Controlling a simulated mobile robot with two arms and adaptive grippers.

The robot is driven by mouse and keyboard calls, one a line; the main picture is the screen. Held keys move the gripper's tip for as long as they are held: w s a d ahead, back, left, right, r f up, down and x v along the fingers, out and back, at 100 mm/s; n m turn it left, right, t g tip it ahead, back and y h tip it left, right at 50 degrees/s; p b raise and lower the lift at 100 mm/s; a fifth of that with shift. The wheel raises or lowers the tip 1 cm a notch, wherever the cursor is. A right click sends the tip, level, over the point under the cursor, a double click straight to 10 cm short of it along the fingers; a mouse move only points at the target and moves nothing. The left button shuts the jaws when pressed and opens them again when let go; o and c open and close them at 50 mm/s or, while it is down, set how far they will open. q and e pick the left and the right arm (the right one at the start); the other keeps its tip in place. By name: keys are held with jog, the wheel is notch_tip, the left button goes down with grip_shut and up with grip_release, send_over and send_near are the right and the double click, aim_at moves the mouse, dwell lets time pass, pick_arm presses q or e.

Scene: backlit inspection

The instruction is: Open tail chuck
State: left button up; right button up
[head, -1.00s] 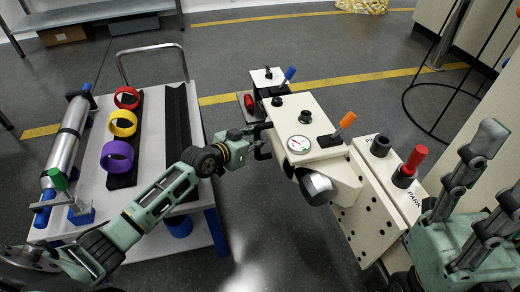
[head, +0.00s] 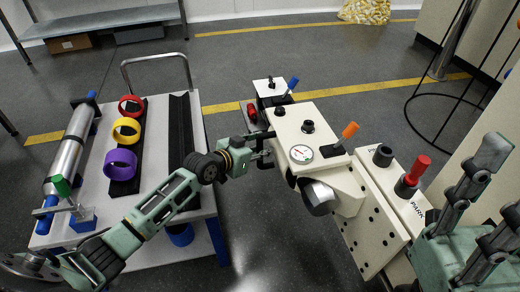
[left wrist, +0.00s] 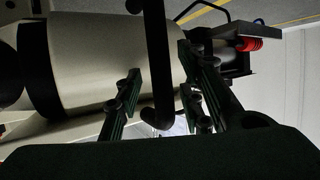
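The cream machine with a round gauge (head: 301,153) stands right of centre in the head view. It has a blue lever (head: 291,83), an orange lever (head: 348,132) and a red lever (head: 417,170). Which part is the tail chuck, I cannot tell. My left gripper (head: 266,151) is at the machine's left side. In the left wrist view its fingers (left wrist: 160,95) stand apart, with a black bar (left wrist: 158,65) in the gap between them. Contact with the bar is unclear. My right gripper (head: 503,185) is at the right edge, its fingers spread and empty.
A white cart (head: 90,195) at left carries red (head: 130,105), yellow (head: 126,130) and purple (head: 120,162) rings and a silver cylinder (head: 68,158). A dark wire stand (head: 440,130) is at the right. Grey floor is clear beyond the machine.

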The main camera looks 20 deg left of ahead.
aim_at(260, 136)
pick_arm(q)
notch_tip(260, 136, up, 9)
jog(key=shift+r, duration=0.1)
dwell(0.6)
